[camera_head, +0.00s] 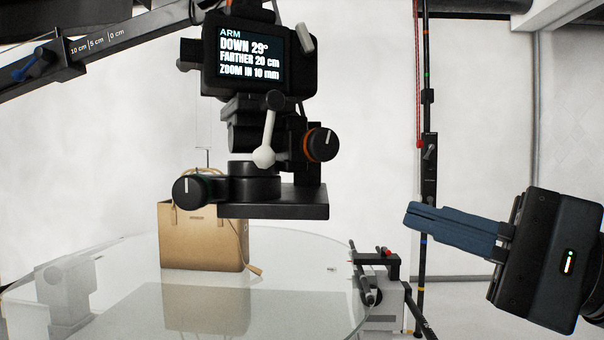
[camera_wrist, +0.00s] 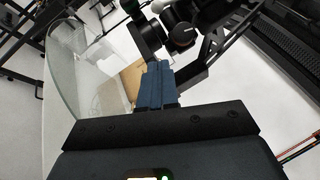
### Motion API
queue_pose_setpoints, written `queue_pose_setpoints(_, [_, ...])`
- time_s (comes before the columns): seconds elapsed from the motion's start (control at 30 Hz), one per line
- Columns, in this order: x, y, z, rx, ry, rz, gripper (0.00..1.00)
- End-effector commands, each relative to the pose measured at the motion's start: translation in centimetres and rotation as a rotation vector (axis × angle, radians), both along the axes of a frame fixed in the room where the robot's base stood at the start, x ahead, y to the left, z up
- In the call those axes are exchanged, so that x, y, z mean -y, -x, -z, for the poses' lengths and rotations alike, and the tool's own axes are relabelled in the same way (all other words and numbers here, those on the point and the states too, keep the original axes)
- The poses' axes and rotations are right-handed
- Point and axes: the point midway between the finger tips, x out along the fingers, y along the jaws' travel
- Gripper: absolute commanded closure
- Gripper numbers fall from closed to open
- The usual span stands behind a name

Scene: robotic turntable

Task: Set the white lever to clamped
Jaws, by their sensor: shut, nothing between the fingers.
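The white lever (camera_head: 268,140) is on the black camera head mount (camera_head: 265,190) near the upper middle of the head view. Its round white end (camera_head: 264,157) hangs low, and its arm rises to a dark pivot at the top. My gripper (camera_head: 408,214) is at the right of the head view, its blue fingers shut and empty, pointing left toward the mount and well apart from it. In the wrist view the blue fingers (camera_wrist: 157,67) are together in front of the mount. The lever is hard to make out there.
A display (camera_head: 250,55) sits above the lever. An orange-ringed knob (camera_head: 320,145) is right of it, and another knob (camera_head: 192,190) lower left. A tan handbag (camera_head: 205,235) stands on the glass turntable (camera_head: 120,290). A vertical pole (camera_head: 429,110) stands between the mount and my gripper in the picture.

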Motion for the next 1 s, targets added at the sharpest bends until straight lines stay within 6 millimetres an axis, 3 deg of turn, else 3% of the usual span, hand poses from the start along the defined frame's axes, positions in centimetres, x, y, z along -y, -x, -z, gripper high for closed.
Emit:
queue_pose_setpoints(0.47, [-0.4,-0.1,-0.3,0.0,0.0,-0.008,1.0])
queue_pose_setpoints(0.67, [-2.7,-1.3,-1.0,-0.001,0.001,-0.011,1.0])
queue_pose_setpoints(1.0, [-8.4,-4.5,-2.6,0.0,0.001,-0.009,1.0])
